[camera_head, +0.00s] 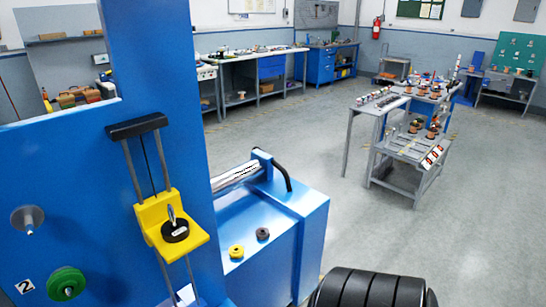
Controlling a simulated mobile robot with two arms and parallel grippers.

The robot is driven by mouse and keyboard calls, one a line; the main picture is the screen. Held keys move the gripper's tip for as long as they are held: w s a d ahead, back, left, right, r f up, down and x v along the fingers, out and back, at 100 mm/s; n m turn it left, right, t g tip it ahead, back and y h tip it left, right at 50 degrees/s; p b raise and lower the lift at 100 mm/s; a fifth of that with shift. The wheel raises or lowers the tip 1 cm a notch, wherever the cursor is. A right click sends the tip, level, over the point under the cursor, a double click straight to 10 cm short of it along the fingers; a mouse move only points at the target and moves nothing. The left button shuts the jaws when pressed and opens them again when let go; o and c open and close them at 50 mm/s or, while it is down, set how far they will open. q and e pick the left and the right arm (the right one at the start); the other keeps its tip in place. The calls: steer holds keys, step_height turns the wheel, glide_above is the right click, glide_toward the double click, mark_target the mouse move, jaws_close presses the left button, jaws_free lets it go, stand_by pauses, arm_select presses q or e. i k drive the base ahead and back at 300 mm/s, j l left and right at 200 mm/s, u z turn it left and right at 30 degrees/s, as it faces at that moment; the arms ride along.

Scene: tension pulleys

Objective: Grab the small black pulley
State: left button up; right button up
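A small dark ring-shaped pulley (262,233) lies flat on the blue machine top, next to a small yellow pulley (236,251). Another small black disc (175,232), with a metal pin standing up from it, sits on a yellow bracket (158,237) that is mounted on two vertical rods. A green pulley (66,283) is on the blue panel at the lower left, near a label "2". I cannot tell which dark piece the task means. Neither of my grippers is in view, and nothing in view is being held.
A tall blue column (155,70) stands at the left. A metal roller (237,176) and a curved black handle (283,172) are at the back of the blue machine top. A grey cart (405,150) with parts stands farther right. Open grey floor (280,130) lies between them.

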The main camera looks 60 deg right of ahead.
mark_target(262, 233)
steer(key=z, duration=1.9)
steer(key=i+l+u, duration=0.1)
steer(key=l, duration=0.35)
steer(key=i+l+u, duration=0.1)
steer(key=l, duration=0.35)
steer(key=i+l+u, duration=0.15)
steer(key=l, duration=0.3)
steer(key=i+l+u, duration=0.1)
steer(key=l, duration=0.4)
steer(key=i+l+u, duration=0.1)
steer(key=l, duration=0.35)
steer(key=i, duration=0.1)
